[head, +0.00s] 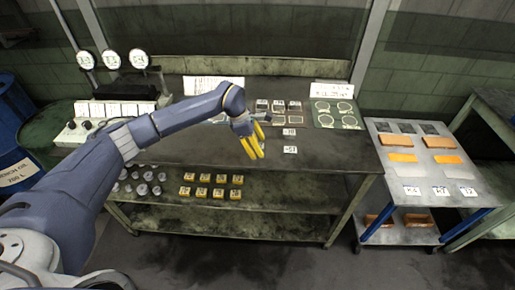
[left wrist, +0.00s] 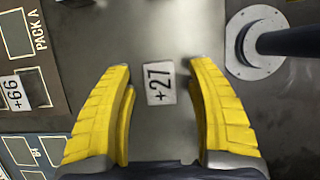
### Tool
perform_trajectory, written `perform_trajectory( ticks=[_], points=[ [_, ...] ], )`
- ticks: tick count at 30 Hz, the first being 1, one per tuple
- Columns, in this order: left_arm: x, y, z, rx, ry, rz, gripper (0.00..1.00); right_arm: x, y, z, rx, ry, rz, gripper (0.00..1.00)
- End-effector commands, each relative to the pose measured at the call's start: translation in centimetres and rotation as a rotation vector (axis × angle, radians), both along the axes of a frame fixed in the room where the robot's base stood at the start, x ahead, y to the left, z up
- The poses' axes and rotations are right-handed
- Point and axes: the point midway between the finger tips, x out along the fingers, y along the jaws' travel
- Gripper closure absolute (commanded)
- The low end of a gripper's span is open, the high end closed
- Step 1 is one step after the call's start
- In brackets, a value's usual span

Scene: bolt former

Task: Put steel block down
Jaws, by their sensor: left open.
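My left gripper (head: 253,149) is over the dark bench, its yellow fingers pointing down. In the left wrist view the gripper (left wrist: 160,75) is open, with a clear gap between the fingers. A white tag reading "+27" (left wrist: 160,83) lies in the gap on a grey surface, touched by neither finger. I cannot tell whether that grey surface is the steel block or the bench, and no steel block is clearly held. White-tagged dark pieces (head: 278,105) sit at the back of the bench. My right gripper is not in view.
Boards with slots, one marked "PACK A" (left wrist: 41,30), lie left of the gripper in the wrist view; a round base with a dark post (left wrist: 255,50) is at right. The bench's front (head: 310,158) is clear. A grey cart (head: 375,158) with orange blocks stands at right.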

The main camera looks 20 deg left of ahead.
Motion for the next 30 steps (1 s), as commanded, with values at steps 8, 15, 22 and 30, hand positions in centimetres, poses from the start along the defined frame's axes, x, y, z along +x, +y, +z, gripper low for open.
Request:
perform_trajectory(
  ticks=[8, 15, 22, 30],
  points=[
    [0.00, 0.03, 0.04, 0.000, 0.000, 0.000, 0.59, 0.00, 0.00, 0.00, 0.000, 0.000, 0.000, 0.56],
    [0.00, 0.04, 0.06, 0.000, 0.000, 0.000, 0.87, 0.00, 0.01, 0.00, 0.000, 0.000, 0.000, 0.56],
    [-0.01, 0.04, 0.04, 0.000, 0.000, 0.000, 1.00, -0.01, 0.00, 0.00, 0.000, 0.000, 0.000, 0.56],
    [0.02, 0.02, 0.22, 0.000, -0.001, -0.001, 1.00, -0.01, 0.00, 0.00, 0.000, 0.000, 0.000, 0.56]
  ],
)
